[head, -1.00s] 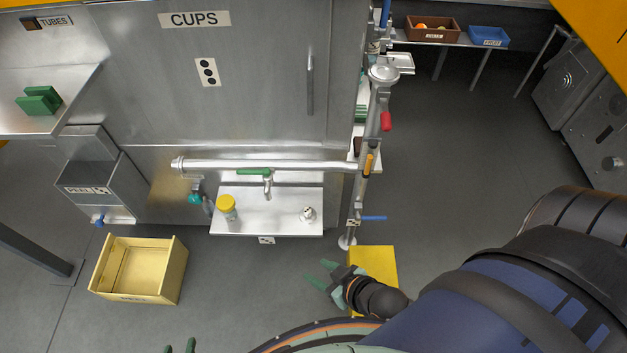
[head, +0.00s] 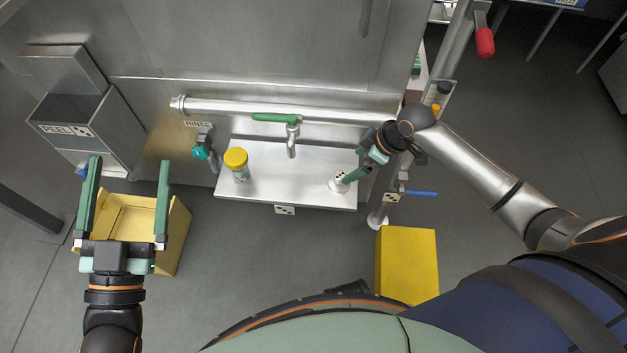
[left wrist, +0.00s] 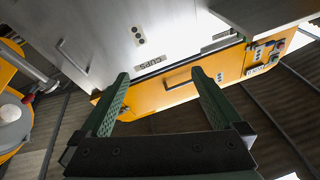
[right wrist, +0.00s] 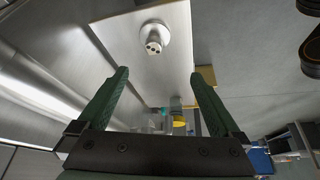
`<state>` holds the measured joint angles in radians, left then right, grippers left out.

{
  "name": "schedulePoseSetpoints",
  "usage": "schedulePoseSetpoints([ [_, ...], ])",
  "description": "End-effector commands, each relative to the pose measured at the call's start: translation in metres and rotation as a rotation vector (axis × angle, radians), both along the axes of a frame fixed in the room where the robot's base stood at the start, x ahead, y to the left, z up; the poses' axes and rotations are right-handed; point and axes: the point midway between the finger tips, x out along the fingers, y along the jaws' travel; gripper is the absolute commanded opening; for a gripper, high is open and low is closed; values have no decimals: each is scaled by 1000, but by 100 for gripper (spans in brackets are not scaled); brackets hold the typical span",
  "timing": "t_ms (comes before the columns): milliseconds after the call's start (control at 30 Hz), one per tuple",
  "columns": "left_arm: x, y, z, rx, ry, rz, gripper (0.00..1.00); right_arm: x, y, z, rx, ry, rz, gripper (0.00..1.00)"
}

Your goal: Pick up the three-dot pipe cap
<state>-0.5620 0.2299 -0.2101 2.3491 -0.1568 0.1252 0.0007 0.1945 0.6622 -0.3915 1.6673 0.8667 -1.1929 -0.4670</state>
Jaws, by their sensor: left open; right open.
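The pipe cap (head: 338,184), a small pale metal piece with dark dots on top, stands at the right end of the steel shelf under the tap. In the right wrist view the cap (right wrist: 153,42) is beyond the fingertips, near the middle between them, with a round base and a dotted end. My right gripper (head: 352,175) is open just right of and above it; one finger overlaps the cap in the head view, and I cannot tell whether they touch. My left gripper (head: 130,162) is open and empty in front of the yellow bin.
A jar with a yellow lid (head: 237,165) stands on the left part of the shelf (head: 285,165). A green-handled tap (head: 291,135) hangs over it. A vertical pipe with a blue lever (head: 420,193) stands right. A yellow box (head: 407,265) and yellow bin (head: 175,235) are on the floor.

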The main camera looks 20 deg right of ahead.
Motion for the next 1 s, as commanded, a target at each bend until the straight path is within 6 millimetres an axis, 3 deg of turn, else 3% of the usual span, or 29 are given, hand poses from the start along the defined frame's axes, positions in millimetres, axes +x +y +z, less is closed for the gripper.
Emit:
schedulePoseSetpoints([
  [33, -3, -1, -3, -1, -44, -8, 100, 6, -8, -7, -13, 8, 19, 100],
  [233, -11, -4, 14, 0, -134, -24, 100, 11, -20, -2, -27, 37, 56, 100],
  [467, -30, -8, 49, 1, -298, -55, 100, 15, -15, -18, -26, 41, 60, 100],
  [733, -67, -14, 90, 3, -542, -107, 100, 22, -5, -47, -26, 40, 59, 100],
  [833, -66, -15, 83, -4, -535, -113, 100, 26, -1, -61, -26, 41, 58, 100],
  [1000, -66, -15, 80, -11, -529, -117, 100, 28, 2, -68, -27, 39, 59, 100],
])
